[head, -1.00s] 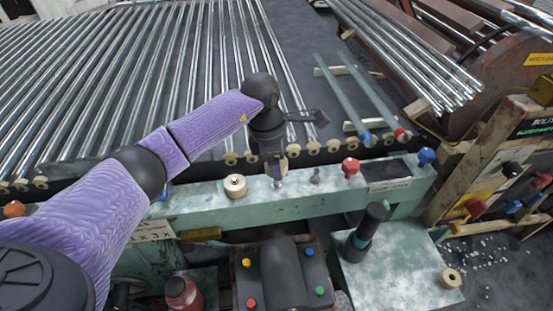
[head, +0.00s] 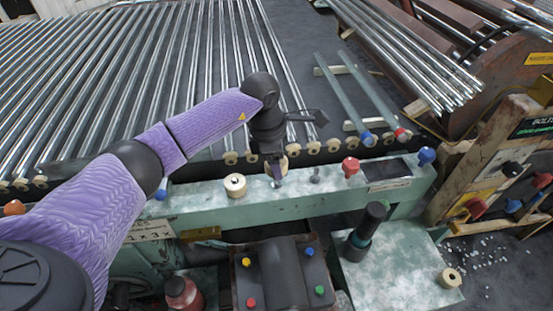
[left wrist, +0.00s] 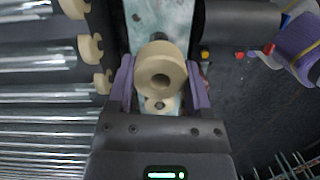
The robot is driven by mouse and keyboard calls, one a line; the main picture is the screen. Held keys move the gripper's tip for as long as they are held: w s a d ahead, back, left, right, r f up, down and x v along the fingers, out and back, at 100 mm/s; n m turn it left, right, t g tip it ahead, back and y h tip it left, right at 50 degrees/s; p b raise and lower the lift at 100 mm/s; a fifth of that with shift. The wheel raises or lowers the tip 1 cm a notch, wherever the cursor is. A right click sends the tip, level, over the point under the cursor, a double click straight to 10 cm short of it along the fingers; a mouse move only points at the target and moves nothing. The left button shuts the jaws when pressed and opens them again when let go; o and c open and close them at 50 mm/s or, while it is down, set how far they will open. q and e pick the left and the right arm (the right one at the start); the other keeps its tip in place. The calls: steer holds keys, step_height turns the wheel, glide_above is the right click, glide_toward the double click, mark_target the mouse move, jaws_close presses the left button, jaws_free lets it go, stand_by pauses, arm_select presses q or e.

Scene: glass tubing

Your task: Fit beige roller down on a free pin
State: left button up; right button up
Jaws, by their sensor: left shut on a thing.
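My left gripper (head: 276,172) is shut on a beige roller, held over the green rail (head: 325,200). In the left wrist view the held roller (left wrist: 160,78) sits between the two purple fingers, its bore facing the camera. In the head view the gripper largely hides it. A second beige roller (head: 235,185) stands on the rail just left of the gripper; it also shows in the left wrist view (left wrist: 158,104). A small dark pin (head: 315,175) stands bare on the rail to the right. I cannot tell whether the held roller touches a pin. My right gripper is not in view.
A red knob (head: 350,166) and a blue knob (head: 427,156) stand farther right on the rail. Glass tubes (head: 150,75) lie behind it. A dark upright cylinder (head: 370,225) and another beige roller (head: 450,278) stand on the green side table.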

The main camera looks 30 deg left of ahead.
arm_select(q)
steer(key=shift+f+b, duration=1.75)
steer(key=shift+f, duration=0.6)
steer(key=o, duration=1.3)
steer(key=shift+c, duration=0.2)
steer(key=shift+r, duration=0.15)
steer(key=r, duration=0.3)
steer(key=a+r+p, duration=0.1)
steer(key=r, duration=0.2)
steer(key=r+p, duration=0.1)
steer(key=r, duration=0.2)
steer(key=shift+s+a+r, duration=0.15)
steer(key=shift+s+r, duration=0.15)
steer(key=shift+s, duration=0.1)
